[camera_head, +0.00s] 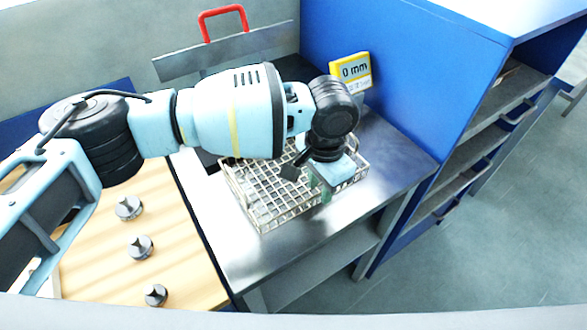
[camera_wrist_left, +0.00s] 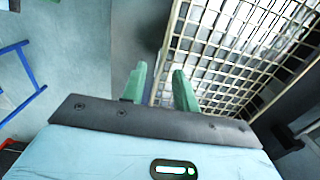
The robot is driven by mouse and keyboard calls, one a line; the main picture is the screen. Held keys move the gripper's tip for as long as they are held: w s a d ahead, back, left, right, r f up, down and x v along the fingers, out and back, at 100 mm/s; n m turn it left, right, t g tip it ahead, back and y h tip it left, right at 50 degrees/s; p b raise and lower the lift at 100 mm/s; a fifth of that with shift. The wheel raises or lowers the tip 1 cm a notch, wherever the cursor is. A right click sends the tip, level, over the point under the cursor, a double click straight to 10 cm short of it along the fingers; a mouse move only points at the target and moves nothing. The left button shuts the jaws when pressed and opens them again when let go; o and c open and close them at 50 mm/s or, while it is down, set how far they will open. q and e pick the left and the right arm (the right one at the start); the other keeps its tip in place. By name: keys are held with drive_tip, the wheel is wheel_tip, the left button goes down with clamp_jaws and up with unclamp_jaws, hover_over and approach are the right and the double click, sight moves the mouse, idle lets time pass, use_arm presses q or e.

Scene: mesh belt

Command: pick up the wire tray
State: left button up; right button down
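The wire tray (camera_head: 262,214) is a pale metal mesh basket on the steel tabletop in the head view. My left arm hides part of its far side. My left gripper (camera_head: 318,193) is over the tray's right side, pointing down. In the left wrist view the tray (camera_wrist_left: 225,48) fills the upper right. There the two green fingers of my left gripper (camera_wrist_left: 160,88) stand apart, with the tray's edge running between them. I cannot tell whether either finger touches the wire. My right gripper is in neither view.
The steel table (camera_head: 236,262) has a bare strip in front of the tray. A wooden board (camera_head: 100,245) with several dark knobbed parts is to the left. A blue shelf unit (camera_head: 400,85) stands close on the right. A yellow "0 mm" sign (camera_head: 351,71) is behind.

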use_arm(q)
drive_tip(key=shift+f, duration=0.75)
drive_tip(key=shift+c, duration=0.3)
clamp_jaws()
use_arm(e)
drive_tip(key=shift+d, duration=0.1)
use_arm(q)
drive_tip(key=shift+r, duration=0.15)
